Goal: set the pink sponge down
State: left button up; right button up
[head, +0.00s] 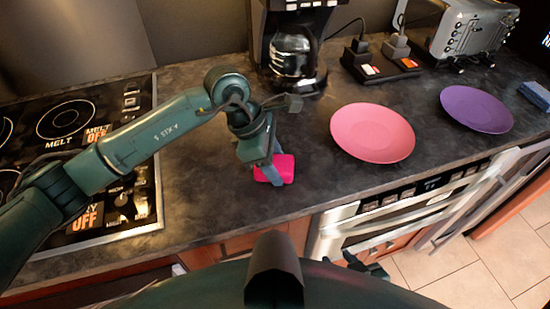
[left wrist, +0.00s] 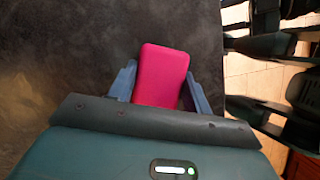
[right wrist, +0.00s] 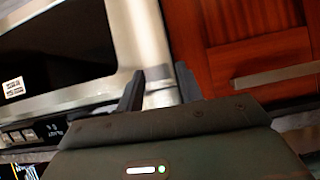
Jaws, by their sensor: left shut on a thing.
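The pink sponge (head: 275,169) is between the fingers of my left gripper (head: 267,175), over the counter near its front edge. In the left wrist view the sponge (left wrist: 161,76) sits between the two blue-grey fingers of the left gripper (left wrist: 158,90), which are shut on it. I cannot tell whether the sponge touches the counter. My right gripper (head: 366,266) is low in front of the cabinets, below the counter edge. In the right wrist view the right gripper (right wrist: 160,90) has its fingers apart with nothing held between them.
A pink plate (head: 372,132) and a purple plate (head: 476,109) lie to the right on the dark counter (head: 215,190). A coffee maker (head: 293,55) and toaster (head: 470,30) stand behind. A stove (head: 135,205) is left, a blue sponge (head: 536,94) far right. Bare counter surrounds the left gripper.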

aim_at(275, 161)
pick_arm(q)
jog(key=shift+f, duration=0.15)
pick_arm(e)
jog(key=shift+w+f, duration=0.15)
jog(key=shift+f, duration=0.1)
pick_arm(q)
jog(key=o, duration=0.4)
jog(key=shift+b, duration=0.3)
jog(key=o, duration=0.5)
pick_arm(e)
jog(key=shift+w+a+r, duration=0.1)
jog(key=shift+w+r, duration=0.05)
jog(key=shift+r, duration=0.3)
pick_arm(q)
jog(key=shift+r+p, duration=0.25)
jog(key=shift+p, duration=0.1)
jog(key=b+v, duration=0.1)
jog(key=v, duration=0.3)
jog(key=shift+w, duration=0.15)
jog(key=shift+b+v, duration=0.7)
jog(key=shift+v, duration=3.2)
pick_arm(e)
jog(key=shift+a+f, duration=0.3)
